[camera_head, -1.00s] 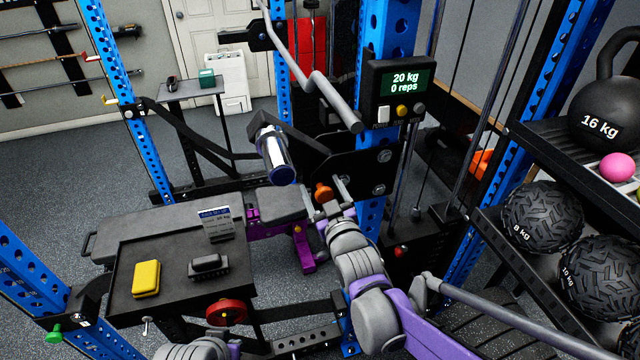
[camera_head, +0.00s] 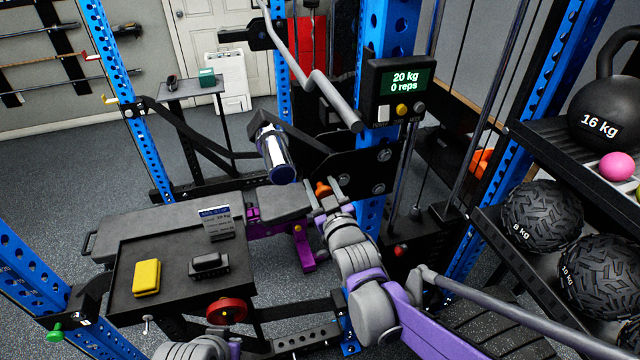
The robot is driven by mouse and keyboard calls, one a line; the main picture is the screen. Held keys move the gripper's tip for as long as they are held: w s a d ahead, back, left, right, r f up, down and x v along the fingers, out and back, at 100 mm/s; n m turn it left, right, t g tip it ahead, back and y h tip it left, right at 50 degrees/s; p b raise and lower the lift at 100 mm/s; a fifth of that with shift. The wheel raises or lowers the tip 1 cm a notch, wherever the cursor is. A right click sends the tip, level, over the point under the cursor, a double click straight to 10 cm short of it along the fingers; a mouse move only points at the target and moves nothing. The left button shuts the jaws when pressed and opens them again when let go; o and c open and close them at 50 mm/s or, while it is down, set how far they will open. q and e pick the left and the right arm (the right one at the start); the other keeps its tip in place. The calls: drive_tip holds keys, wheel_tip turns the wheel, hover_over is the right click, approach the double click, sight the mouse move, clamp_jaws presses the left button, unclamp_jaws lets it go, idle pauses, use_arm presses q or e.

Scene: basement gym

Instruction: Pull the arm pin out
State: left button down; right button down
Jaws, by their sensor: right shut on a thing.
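The pin's shaft is hidden. The black lever arm (camera_head: 315,150) carries a chrome-ended sleeve (camera_head: 275,158) pointing toward me. A grey part of my left arm shows at the bottom edge, but its gripper is out of view.
A black tray (camera_head: 125,285) holding a yellow block (camera_head: 147,277) and a dark block (camera_head: 208,264) stands at lower left. A bench (camera_head: 165,222) lies behind it. A display post (camera_head: 400,85) reads 20 kg, 0 reps. A ball rack (camera_head: 495,225) crowds the right.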

drive_tip(key=shift+s, duration=0.1)
drive_tip(key=shift+v, duration=1.1)
drive_tip(key=shift+c, duration=1.5)
unclamp_jaws()
drive_tip(key=v, duration=1.1)
drive_tip(key=s+d+f+m+g+h, duration=0.4)
drive_tip(key=s+d+f+g, duration=0.2)
drive_tip(key=d+f, duration=0.4)
drive_tip(key=s+d+f+m+g, duration=0.1)
drive_tip(key=s+d+f+g, duration=0.1)
drive_tip(key=s, duration=0.3)
drive_tip(key=s+d+f+m+g+h, duration=0.1)
drive_tip(key=s+d+f+g, duration=0.1)
drive_tip(key=s, duration=0.4)
drive_tip(key=shift+d+f+m+g+h, duration=0.3)
drive_tip(key=shift+f+g, duration=0.5)
drive_tip(key=shift+f, duration=0.2)
